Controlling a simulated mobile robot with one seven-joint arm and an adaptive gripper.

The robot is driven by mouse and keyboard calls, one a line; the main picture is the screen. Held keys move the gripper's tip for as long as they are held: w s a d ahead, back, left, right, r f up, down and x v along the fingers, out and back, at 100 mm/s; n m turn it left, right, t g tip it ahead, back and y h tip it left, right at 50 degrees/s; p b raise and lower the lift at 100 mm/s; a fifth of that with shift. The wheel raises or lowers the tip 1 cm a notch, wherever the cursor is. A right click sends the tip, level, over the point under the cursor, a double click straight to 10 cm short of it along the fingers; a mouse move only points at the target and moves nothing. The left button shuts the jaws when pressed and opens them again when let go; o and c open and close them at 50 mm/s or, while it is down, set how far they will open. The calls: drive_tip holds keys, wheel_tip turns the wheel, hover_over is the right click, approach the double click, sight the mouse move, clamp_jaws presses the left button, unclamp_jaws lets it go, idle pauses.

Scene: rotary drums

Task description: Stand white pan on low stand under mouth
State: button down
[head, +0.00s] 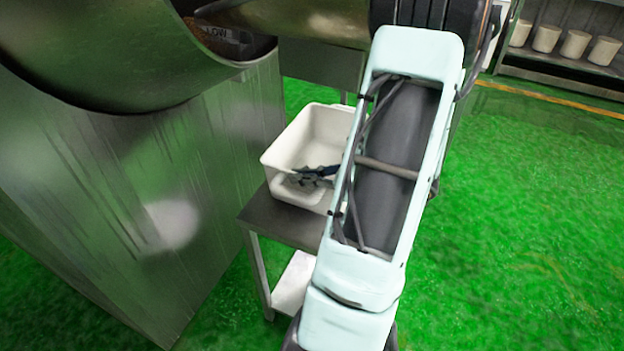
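The white pan (311,133) is a deep rectangular tub. It sits upright on the dark top of the low stand (270,219), near its back part. The drum mouth (225,38) opens at the upper left, above and left of the pan in the picture. A grey, jointed part with a dark blue piece shows inside the pan and looks like my gripper (314,175). It comes from behind my pale arm link, which hides its rear and the pan's right side. I cannot tell if its fingers are open or touching the pan.
A large steel drum housing (140,200) stands close on the left of the stand. The stand has a pale lower shelf (294,283). Several white containers (576,44) stand on a shelf at the upper right. Green floor (530,220) is clear on the right.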

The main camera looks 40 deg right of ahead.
sight(285, 179)
drive_tip(key=shift+w+a+r, duration=0.1)
drive_tip(key=shift+w+a, duration=0.15)
drive_tip(key=shift+w, duration=0.35)
drive_tip(key=shift+w+a, duration=0.25)
drive_tip(key=shift+w, duration=0.35)
drive_tip(key=shift+w+f+b, duration=0.1)
drive_tip(key=shift+f+b, duration=0.15)
drive_tip(key=shift+b, duration=0.1)
drive_tip(key=shift+f+b, duration=0.4)
drive_tip(key=shift+f, duration=0.35)
drive_tip(key=c, duration=2.6)
unclamp_jaws()
drive_tip(key=shift+c, duration=0.2)
drive_tip(key=o, duration=0.6)
drive_tip(key=shift+c, duration=0.2)
drive_tip(key=shift+f, duration=0.1)
